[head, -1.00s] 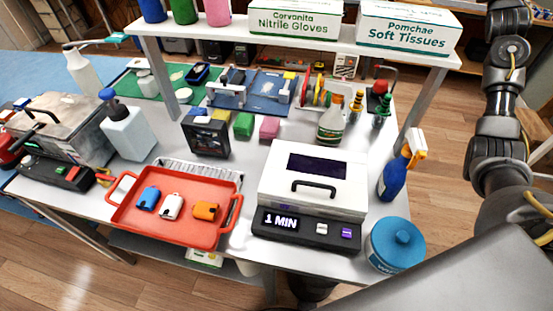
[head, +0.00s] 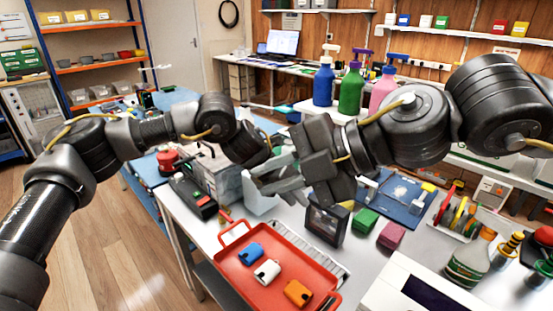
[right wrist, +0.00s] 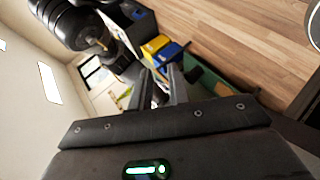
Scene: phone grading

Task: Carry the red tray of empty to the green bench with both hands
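The red tray (head: 291,245) lies on the near part of the grey-white table. It has a raised handle at each end and holds a blue (head: 251,254), a white (head: 267,271) and an orange (head: 298,292) small item. My right gripper (head: 272,181) hangs above and beyond the tray, its fingers pointing left and apart from the tray. In the right wrist view its two fingers (right wrist: 161,88) stand apart with nothing clear between them. My left arm reaches in to the same spot; its gripper is mostly hidden among the crossing hands, and its fingers cannot be made out.
A dark boxy device (head: 326,222) stands behind the tray, with green (head: 364,220) and pink (head: 391,236) blocks beside it. A white machine (head: 415,290) is at the front right. Wooden floor (head: 110,255) is open at left.

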